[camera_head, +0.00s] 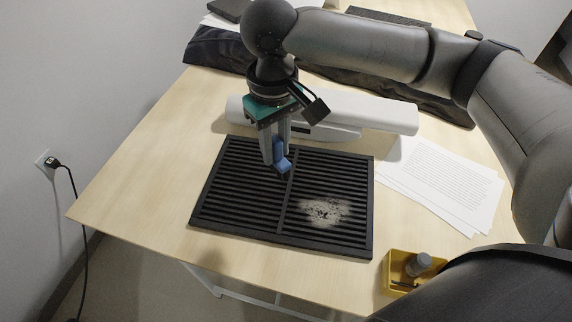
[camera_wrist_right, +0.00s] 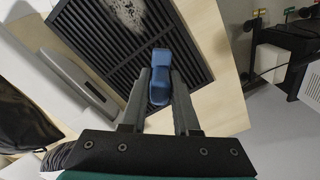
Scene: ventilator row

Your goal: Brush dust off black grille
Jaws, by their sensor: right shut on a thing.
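The black grille (camera_head: 245,213) lies flat on the wooden table, its slats running across two panels. A pale grey patch of dust (camera_head: 325,211) covers part of its right panel. The dust also shows at the top of the right wrist view (camera_wrist_right: 127,12). My right gripper (camera_head: 277,160) is above the grille's middle, left of the dust, pointing down. It is shut on a blue brush (camera_wrist_right: 163,75), whose lower end is over the grille. I cannot tell whether the brush touches the slats, and its bristles are not clear. My left gripper is not in view.
A white elongated device (camera_head: 375,113) lies behind the grille, with dark cloth (camera_head: 215,48) beyond it. Printed papers (camera_head: 440,180) lie to the right. A yellow tray (camera_head: 397,265) with a grey-capped item stands at the front right. The table's left side is clear.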

